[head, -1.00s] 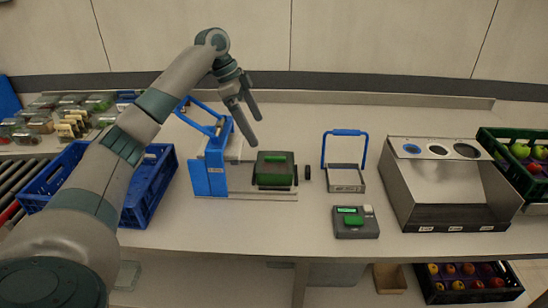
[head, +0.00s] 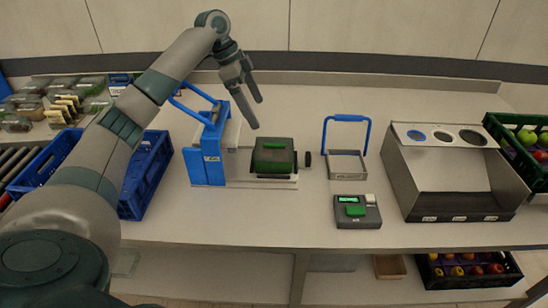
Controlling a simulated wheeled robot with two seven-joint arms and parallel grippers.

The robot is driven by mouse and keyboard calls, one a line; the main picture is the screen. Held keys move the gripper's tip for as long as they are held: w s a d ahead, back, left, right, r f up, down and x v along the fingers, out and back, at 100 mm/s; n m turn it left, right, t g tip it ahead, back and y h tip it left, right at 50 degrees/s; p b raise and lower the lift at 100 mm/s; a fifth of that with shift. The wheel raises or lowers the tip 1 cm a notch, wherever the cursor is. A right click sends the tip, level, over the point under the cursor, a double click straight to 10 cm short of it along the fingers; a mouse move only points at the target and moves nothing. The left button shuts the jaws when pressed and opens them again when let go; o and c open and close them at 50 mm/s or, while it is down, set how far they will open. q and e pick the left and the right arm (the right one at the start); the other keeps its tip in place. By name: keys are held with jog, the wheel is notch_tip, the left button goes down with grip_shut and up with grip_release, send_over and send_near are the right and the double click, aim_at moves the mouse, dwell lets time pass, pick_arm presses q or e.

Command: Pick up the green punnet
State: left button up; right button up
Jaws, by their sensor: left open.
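A dark green box-like thing with a bright green strip on top (head: 273,157) sits on the plate of the blue-framed device; it may be the green punnet, but I cannot be sure. My left gripper (head: 258,114) is open and empty. Its fingers point down and to the right, above and behind the dark green box in the picture, apart from it. My right gripper is not in view.
The blue device (head: 205,160) with a raised lever stands left of the box. A blue crate (head: 133,190) lies under my left arm. A small grey unit with a green top part (head: 357,212), a blue-handled frame (head: 346,166) and a steel bin (head: 455,205) stand to the right.

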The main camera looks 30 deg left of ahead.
pick_arm(q)
jog(key=p, duration=0.3)
send_near(273, 144)
jog(key=x, duration=0.5)
jog(key=shift+w, duration=0.15)
jog(key=shift+w+d+f, duration=0.1)
jog(key=shift+f, duration=0.25)
jog(key=shift+p+x, duration=1.4)
jog(key=shift+x, duration=0.55)
jog(key=shift+d+f, duration=0.25)
jog(key=shift+f, duration=0.4)
jog(key=c, duration=0.6)
